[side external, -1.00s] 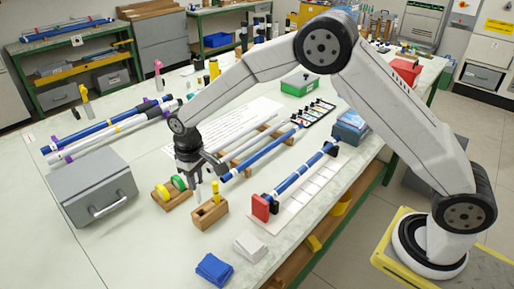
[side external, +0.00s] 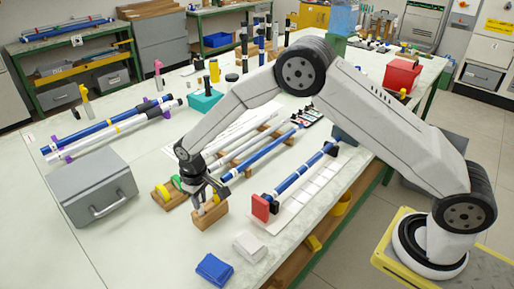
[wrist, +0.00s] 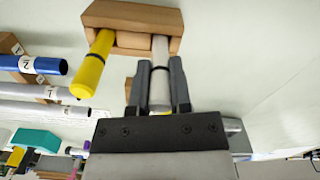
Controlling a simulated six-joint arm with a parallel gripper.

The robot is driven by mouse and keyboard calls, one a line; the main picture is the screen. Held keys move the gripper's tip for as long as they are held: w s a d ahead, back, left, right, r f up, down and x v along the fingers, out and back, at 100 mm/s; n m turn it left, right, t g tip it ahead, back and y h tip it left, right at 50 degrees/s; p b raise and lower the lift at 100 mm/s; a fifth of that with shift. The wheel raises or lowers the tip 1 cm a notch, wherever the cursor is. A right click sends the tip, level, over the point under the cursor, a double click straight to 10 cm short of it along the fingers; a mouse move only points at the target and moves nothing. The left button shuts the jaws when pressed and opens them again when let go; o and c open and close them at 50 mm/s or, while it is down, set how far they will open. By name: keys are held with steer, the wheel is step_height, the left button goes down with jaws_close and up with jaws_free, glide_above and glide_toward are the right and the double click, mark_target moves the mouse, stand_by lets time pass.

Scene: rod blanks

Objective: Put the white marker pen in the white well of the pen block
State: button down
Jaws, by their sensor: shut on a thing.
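The wooden pen block (wrist: 133,14) is at the top of the wrist view and near the front of the bench in the side view (side external: 208,217). A yellow marker pen (wrist: 93,68) stands in its left well in the wrist view. My gripper (wrist: 159,66) is shut on the white marker pen (wrist: 160,50), which has a dark ring. The pen's far end meets the block at the right well; how deep it sits I cannot tell. In the side view my gripper (side external: 207,203) is right over the block and mostly hides the pens. The wells' colour marks are hidden.
A grey case (side external: 91,187) stands to the left. A wooden holder with green and yellow rolls (side external: 165,190) is close behind the block. Blue rods (side external: 300,175) lie to the right.

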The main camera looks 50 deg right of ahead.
steer(key=shift+f, duration=0.25)
steer(key=shift+f, duration=0.15)
steer(key=c, duration=0.5)
jaws_free()
steer(key=shift+c, duration=0.2)
step_height(320, 180, up, 12)
steer(key=shift+r, duration=0.2)
stand_by(0.5)
